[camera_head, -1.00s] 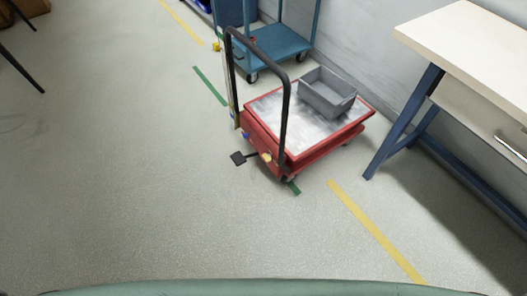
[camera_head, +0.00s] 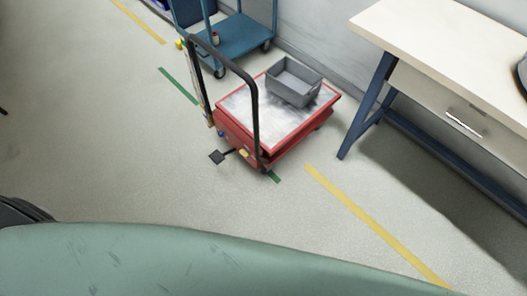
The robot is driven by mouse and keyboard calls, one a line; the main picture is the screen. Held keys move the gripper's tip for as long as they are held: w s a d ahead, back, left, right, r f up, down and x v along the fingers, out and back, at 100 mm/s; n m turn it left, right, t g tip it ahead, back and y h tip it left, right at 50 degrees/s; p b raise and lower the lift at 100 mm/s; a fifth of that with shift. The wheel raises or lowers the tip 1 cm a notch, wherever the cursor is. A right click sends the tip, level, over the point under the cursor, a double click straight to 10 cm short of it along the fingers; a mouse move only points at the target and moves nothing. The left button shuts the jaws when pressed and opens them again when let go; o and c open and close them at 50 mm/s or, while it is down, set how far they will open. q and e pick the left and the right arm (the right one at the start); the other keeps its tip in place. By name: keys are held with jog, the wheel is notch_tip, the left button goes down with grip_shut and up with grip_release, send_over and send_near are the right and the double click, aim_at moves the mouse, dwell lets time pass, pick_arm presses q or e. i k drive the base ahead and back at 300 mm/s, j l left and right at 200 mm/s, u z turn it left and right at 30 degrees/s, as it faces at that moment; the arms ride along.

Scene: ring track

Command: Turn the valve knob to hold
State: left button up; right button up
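A red platform cart (camera_head: 221,120) with a black push handle (camera_head: 254,105) stands on the floor at the upper middle. Small yellow (camera_head: 244,153) and blue (camera_head: 221,133) parts sit low on its handle end. A black pedal (camera_head: 217,157) sticks out there near the floor. I cannot tell which small part is the valve knob, or its setting. Neither of my grippers is in view.
A grey bin (camera_head: 293,88) sits on the cart's deck. A blue trolley (camera_head: 240,37) stands behind it. A workbench (camera_head: 440,35) with a drawer and blue legs stands at right, along the wall. The floor left of the cart is clear.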

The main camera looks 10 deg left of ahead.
aim_at(245, 153)
jog(key=i+j+z, duration=0.15)
jog(key=j+z, duration=0.3)
jog(key=j, duration=0.2)
jog(key=i+j+z, duration=0.1)
jog(key=j+z, duration=0.35)
jog(key=j, duration=0.2)
jog(key=j+z, duration=0.1)
jog(key=j, duration=0.8)
jog(key=j+z, duration=0.1)
jog(key=j, duration=0.75)
jog(key=k+j, duration=0.1)
jog(key=j, duration=0.8)
jog(key=j+z, duration=0.15)
jog(key=j, duration=0.75)
jog(key=k, duration=0.05)
